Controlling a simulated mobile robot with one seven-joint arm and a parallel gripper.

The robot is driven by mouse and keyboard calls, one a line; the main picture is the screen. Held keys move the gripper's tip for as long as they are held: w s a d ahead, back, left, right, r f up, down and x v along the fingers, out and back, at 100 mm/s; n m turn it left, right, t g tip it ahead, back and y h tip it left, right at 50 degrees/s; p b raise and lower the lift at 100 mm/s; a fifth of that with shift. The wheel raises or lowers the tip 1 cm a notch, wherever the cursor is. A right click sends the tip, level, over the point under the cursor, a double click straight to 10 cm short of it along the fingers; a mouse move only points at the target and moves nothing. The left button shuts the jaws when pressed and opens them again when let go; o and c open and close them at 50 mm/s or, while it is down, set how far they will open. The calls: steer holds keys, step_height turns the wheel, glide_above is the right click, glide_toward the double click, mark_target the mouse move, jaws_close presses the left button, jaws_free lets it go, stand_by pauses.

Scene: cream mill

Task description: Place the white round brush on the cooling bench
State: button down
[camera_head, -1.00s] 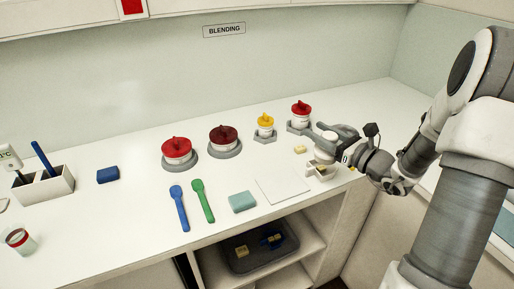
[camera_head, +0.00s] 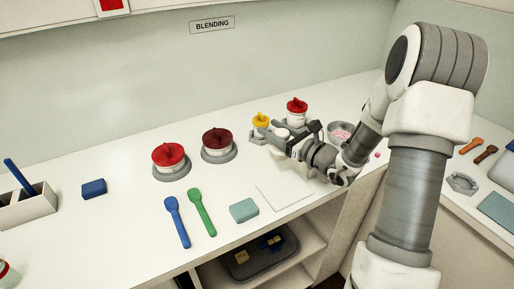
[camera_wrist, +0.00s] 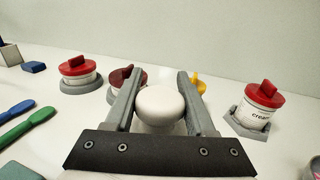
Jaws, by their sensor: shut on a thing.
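A white round thing (camera_wrist: 160,104), seemingly the brush, sits between the two grey fingers of my gripper (camera_wrist: 161,100) in the wrist view. Only its smooth rounded top shows clearly; any bristles are hidden. In the head view my gripper (camera_head: 272,135) is low over the rear of the white blending bench (camera_head: 130,215), close to the yellow-lidded pot (camera_head: 260,120). Whether the white thing touches the bench is unclear. A "BLENDING" sign (camera_head: 212,25) hangs on the wall behind. No surface is labelled as the cooling bench.
Red-lidded pots (camera_head: 168,156) (camera_head: 297,109) and a dark-red one (camera_head: 216,140) stand nearby. A bowl (camera_head: 341,131) is behind my arm. Blue (camera_head: 177,222) and green (camera_head: 202,212) spoons lie in front. A side counter at right holds a teal mat (camera_head: 499,209) and a hexagonal holder (camera_head: 462,184).

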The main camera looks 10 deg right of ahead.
steer(key=shift+w+a+f+b, duration=0.15)
steer(key=shift+w+a+f, duration=0.2)
steer(key=shift+a+f, duration=0.6)
steer(key=shift+w+a+f+b, duration=0.1)
steer(key=shift+w+a+f, duration=0.3)
steer(key=shift+f, duration=0.9)
steer(key=shift+w+a+f+b, duration=0.15)
steer(key=shift+w+a+f, duration=0.15)
steer(key=shift+a+f, duration=0.65)
steer(key=shift+d+f, duration=0.25)
steer(key=shift+f, duration=0.05)
steer(key=shift+f, duration=0.15)
steer(key=shift+c, duration=1.2)
jaws_free()
steer(key=shift+r, duration=0.2)
